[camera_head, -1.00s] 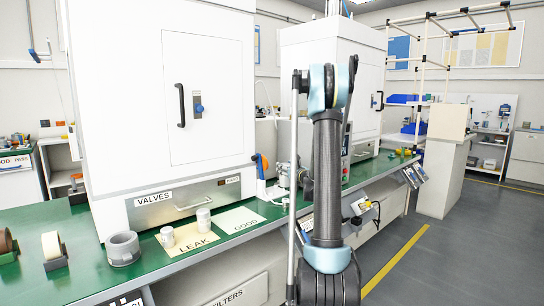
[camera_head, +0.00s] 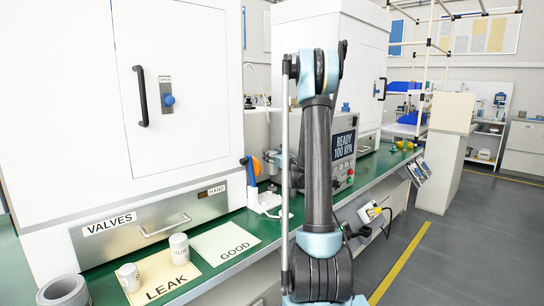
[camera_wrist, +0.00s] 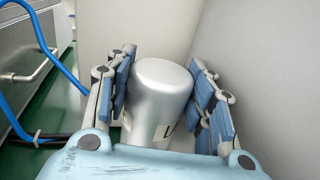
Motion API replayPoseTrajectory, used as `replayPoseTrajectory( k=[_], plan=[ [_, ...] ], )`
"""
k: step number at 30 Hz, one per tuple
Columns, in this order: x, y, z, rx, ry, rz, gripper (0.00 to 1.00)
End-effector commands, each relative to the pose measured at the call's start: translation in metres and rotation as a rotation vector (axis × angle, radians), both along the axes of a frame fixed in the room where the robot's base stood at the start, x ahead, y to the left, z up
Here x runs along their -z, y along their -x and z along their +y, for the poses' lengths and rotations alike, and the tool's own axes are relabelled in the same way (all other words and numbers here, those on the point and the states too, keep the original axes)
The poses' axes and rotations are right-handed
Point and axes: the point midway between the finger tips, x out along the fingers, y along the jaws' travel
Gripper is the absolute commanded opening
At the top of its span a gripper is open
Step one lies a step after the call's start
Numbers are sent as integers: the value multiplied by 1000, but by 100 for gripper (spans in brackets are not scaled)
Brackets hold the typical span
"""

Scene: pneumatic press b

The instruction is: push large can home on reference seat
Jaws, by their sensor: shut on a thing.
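The large can is a silver, smooth-topped cylinder (camera_wrist: 160,88) in the wrist view. It stands between the two fingers of my gripper (camera_wrist: 160,66), and part of a label with dark lettering shows low on its front. My gripper is shut on the can, with blue pads along both sides. The can's lower end is hidden by the gripper's pale blue body. The reference seat cannot be made out in either view. In the head view my arm hides the gripper and the can.
A cream panel (camera_wrist: 125,22) and a grey wall stand close behind the can. A blue hose (camera_wrist: 52,48) and black cable run at left. On the bench, two small pale cans (camera_head: 129,277) (camera_head: 179,248) stand on the LEAK card (camera_head: 165,278); the GOOD card (camera_head: 226,243) is bare. A READY 100 KPA display (camera_head: 343,145) stands beyond.

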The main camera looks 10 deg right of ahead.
Motion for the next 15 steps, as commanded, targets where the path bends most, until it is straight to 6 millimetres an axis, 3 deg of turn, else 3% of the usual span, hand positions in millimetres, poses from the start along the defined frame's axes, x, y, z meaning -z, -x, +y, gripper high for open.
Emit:
replayPoseTrajectory(
  k=[15],
  plan=[
    [4, 1, -9, 12, 0, 0, 16]
  ],
)
